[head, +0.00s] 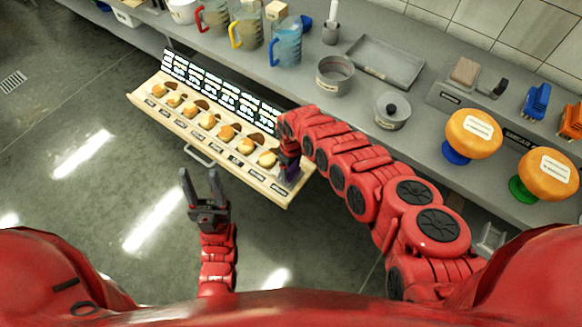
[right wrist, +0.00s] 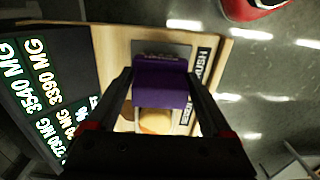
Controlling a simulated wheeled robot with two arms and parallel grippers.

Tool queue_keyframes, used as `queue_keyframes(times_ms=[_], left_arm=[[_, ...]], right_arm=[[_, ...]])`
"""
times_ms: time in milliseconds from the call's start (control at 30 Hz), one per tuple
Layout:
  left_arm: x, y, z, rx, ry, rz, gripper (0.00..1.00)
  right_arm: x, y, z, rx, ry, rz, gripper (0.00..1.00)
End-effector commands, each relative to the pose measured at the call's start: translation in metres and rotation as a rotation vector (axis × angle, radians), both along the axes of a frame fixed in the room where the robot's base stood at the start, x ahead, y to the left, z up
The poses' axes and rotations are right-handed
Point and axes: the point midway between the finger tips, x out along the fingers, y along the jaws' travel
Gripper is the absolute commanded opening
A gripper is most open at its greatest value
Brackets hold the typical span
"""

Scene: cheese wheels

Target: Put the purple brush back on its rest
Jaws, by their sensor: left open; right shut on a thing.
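The purple brush (head: 292,173) is at the right end of the wooden tray (head: 268,191). My right gripper (head: 289,158) is shut on it. In the right wrist view the purple brush (right wrist: 160,83) sits between the two fingers of my right gripper (right wrist: 161,92). A grey plate (right wrist: 164,48), beside a label that seems to read BRUSH (right wrist: 202,62), shows behind and under the brush. I cannot tell whether the brush touches the plate. My left gripper (head: 205,190) is open and empty in front of the tray, over the floor.
Several cheese pieces (head: 227,132) lie in a row on the tray, before a black board with glowing numbers (head: 220,95). The counter behind holds jugs (head: 287,45), pots (head: 335,74) and two orange wheels (head: 473,133) on coloured stands. Open floor lies around my left gripper.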

Motion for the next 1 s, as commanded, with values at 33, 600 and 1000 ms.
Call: queue_keyframes(times_ms=[33, 600, 1000], left_arm=[[0.000, 0.000, 0.000, 0.000, 0.000, 0.000, 0.50], [0.000, 0.000, 0.002, 0.000, 0.000, 0.000, 0.50], [0.000, 0.000, -0.002, 0.000, 0.000, 0.000, 0.50]], right_arm=[[0.000, 0.000, 0.000, 0.000, 0.000, 0.000, 0.40], [0.000, 0.000, 0.003, 0.000, 0.000, 0.000, 1.00], [0.002, -0.002, 0.045, -0.003, 0.000, 0.001, 1.00]])
